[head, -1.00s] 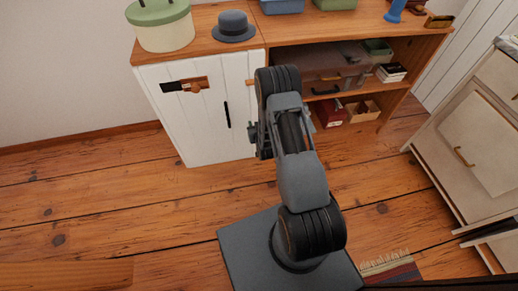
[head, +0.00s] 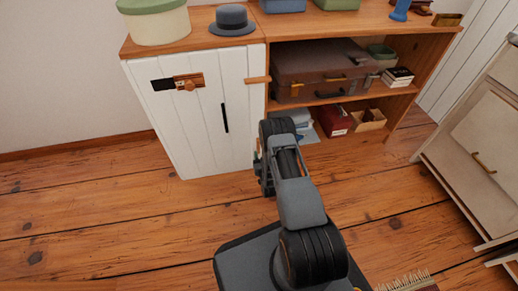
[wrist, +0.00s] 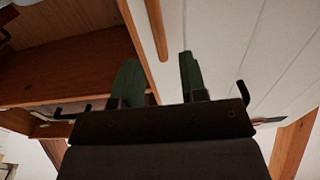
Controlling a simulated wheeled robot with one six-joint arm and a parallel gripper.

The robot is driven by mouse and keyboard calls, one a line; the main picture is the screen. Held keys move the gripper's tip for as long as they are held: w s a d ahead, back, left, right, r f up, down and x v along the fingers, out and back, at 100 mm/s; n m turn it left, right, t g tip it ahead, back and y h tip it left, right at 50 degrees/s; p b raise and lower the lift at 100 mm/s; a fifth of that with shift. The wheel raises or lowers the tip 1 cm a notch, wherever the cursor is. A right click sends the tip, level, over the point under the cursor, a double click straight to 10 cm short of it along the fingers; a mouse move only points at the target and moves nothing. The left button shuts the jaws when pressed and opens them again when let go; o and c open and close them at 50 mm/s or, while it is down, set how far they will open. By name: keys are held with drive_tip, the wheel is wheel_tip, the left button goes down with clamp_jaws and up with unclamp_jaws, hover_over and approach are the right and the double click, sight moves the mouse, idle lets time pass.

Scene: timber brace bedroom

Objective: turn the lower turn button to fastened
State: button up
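A white plank door (head: 205,120) closes the left part of the wooden cabinet. A wooden turn button (head: 257,80) lies level across its upper right edge. A second wooden strip, which looks like the lower turn button (wrist: 155,28), shows in the wrist view, running along the door edge rather than across it. My arm hides it in the head view. My gripper (wrist: 161,78) has its two green fingers apart and empty, short of that strip and in front of the door edge. In the head view my gripper (head: 263,170) is low by the door's right side, partly hidden.
A black handle (head: 225,118) and a wooden latch piece (head: 188,82) are on the door. Open shelves to the right hold a suitcase (head: 315,72) and a red box (head: 334,119). A hat (head: 232,20) stands on top. The floor left of my base is clear.

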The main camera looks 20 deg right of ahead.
sight(259, 146)
drive_tip(key=shift+w+d+b, duration=0.2)
drive_tip(key=shift+w+b, duration=0.1)
drive_tip(key=shift+w, duration=0.65)
drive_tip(key=shift+w+d+b, duration=0.15)
drive_tip(key=shift+w+b, duration=0.1)
drive_tip(key=shift+w, duration=0.65)
drive_tip(key=shift+w+d+b, duration=0.2)
drive_tip(key=shift+w+b, duration=0.1)
drive_tip(key=shift+w, duration=0.65)
clamp_jaws()
